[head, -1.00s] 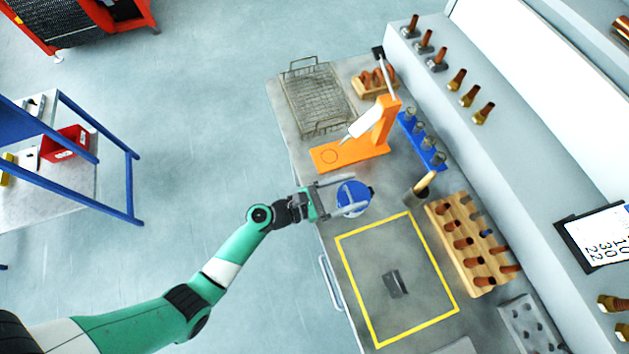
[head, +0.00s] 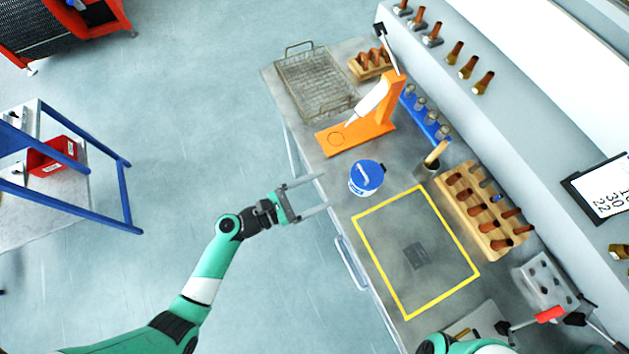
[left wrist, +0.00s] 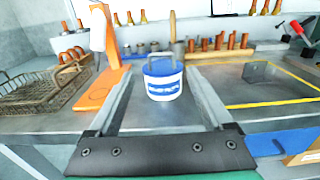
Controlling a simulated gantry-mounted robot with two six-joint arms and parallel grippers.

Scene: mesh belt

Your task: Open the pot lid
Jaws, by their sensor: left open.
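A small white pot with a blue label (left wrist: 164,88) and a blue lid (head: 367,173) stands upright on the grey bench, left of the yellow-outlined square. The lid is on top of the pot; in the left wrist view a grey arched handle (left wrist: 160,60) rises above it. My left gripper (head: 325,191) is open and empty, left of the pot at the bench edge, with its fingers pointing toward the pot and apart from it. In the left wrist view the pot shows beyond and between the fingers. A green and white piece of my right arm shows at the bottom; its gripper is not visible.
An orange stand (head: 350,133) and a wire basket (head: 318,82) lie behind the pot. A mortar with a pestle (head: 428,163) and a wooden rack (head: 485,215) stand to its right.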

